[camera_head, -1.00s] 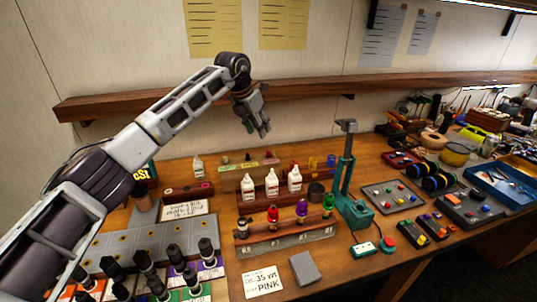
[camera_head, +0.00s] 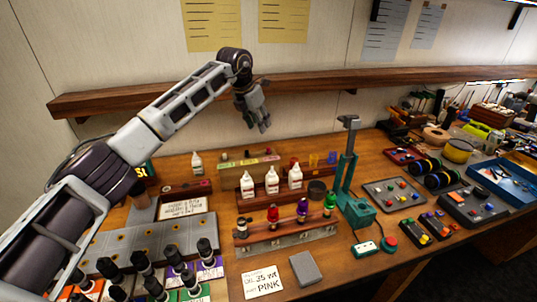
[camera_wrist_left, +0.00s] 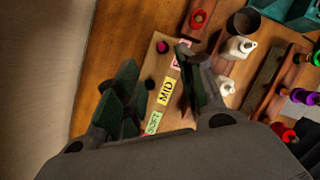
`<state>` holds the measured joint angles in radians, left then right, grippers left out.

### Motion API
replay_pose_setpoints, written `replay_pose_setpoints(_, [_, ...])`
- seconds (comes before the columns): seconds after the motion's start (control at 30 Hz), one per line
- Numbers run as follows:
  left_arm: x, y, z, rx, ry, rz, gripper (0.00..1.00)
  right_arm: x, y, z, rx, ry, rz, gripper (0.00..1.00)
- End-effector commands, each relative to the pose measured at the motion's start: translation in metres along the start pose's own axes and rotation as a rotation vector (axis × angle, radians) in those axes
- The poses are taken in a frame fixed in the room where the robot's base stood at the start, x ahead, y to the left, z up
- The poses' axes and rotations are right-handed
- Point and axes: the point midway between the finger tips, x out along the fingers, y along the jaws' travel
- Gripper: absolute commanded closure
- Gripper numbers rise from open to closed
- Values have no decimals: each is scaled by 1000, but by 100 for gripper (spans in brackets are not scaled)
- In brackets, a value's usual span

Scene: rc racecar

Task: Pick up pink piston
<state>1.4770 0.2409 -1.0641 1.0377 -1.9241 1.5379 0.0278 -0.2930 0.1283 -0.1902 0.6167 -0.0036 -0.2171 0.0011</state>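The pink piston (camera_wrist_left: 162,47) shows in the left wrist view as a small round magenta top on a wooden rack (camera_wrist_left: 151,68) with green, yellow and pink labels. In the head view it is a tiny reddish spot (camera_head: 270,151) at the right end of that rack. My left gripper (camera_head: 262,124) hangs above and behind the rack, fingers pointing down. In the left wrist view its fingers (camera_wrist_left: 155,58) are apart, with the rack below and between them. Nothing is held. A dark piston (camera_wrist_left: 149,84) stands near the middle label. My right gripper is not in view.
White bottles (camera_head: 271,182) stand in a wooden holder in front of the rack. A teal press (camera_head: 346,185) rises to the right. A wooden shelf (camera_head: 310,80) runs along the wall behind the gripper. A card (camera_head: 262,283) reading PINK lies at the front.

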Motion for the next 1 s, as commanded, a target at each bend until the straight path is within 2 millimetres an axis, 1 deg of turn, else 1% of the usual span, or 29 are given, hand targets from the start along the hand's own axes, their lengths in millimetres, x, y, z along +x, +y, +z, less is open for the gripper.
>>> replay_pose_setpoints(0.1, [16,-1,-1,0,4,-1,61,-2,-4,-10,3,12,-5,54])
replay_pose_setpoints(0.3, [42,-1,-1,-1,3,-2,61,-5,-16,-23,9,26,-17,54])
replay_pose_setpoints(0.5, [64,-1,0,-1,2,-1,61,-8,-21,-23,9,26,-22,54])
replay_pose_setpoints(0.63, [70,0,0,-1,1,0,61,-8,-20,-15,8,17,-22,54])
replay_pose_setpoints(0.83, [72,0,-1,0,1,1,61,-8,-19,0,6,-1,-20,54])
replay_pose_setpoints(1.0, [72,0,-1,-1,1,0,61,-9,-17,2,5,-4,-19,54])
